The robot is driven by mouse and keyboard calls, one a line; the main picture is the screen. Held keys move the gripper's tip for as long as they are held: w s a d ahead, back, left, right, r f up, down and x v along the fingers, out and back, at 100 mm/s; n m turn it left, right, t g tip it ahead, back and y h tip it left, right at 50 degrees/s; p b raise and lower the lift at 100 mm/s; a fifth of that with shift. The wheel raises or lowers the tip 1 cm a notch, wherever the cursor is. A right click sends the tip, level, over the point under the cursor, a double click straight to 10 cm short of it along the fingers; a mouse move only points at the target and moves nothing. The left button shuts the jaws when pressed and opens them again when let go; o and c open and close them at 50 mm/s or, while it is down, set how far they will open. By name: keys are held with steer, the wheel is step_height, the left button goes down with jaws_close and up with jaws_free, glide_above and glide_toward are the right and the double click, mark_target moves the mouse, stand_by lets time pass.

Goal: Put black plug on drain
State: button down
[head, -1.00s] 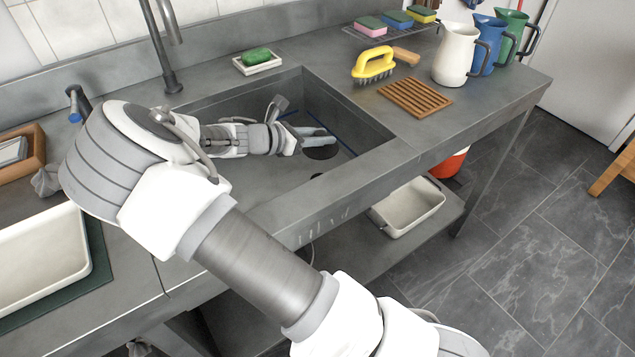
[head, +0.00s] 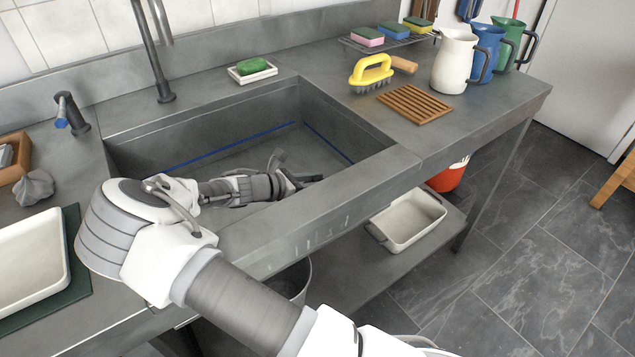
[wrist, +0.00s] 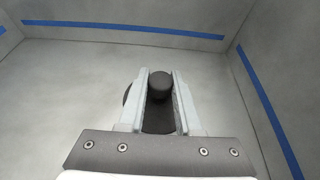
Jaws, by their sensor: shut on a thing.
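My gripper (head: 308,180) is low inside the sink basin (head: 225,128), near its front wall. In the wrist view its two pale fingers (wrist: 160,74) are shut on the black plug (wrist: 161,86), gripping its round knob. A dark round shape shows below the knob between the fingers, and a dark edge shows left of the left finger. I cannot tell which of this is the plug's disc and which is the drain. In the head view the front wall and my gripper hide the drain, and the plug cannot be made out clearly.
Blue lines (wrist: 135,32) run along the basin walls. The faucet (head: 155,60) stands behind the basin. A soap dish (head: 252,74), yellow brush (head: 371,72), wooden rack (head: 415,104) and white pitcher (head: 455,62) stand on the counter around it. The basin floor beyond my gripper is clear.

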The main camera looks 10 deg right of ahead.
steer(key=c, duration=0.6)
jaws_free()
steer(key=shift+a+r, duration=0.2)
steer(key=p+v, duration=0.2)
steer(key=v, duration=0.9)
steer(key=shift+s+a+r+p, duration=0.1)
steer(key=shift+s+a+p, duration=0.1)
steer(key=shift+p, duration=0.15)
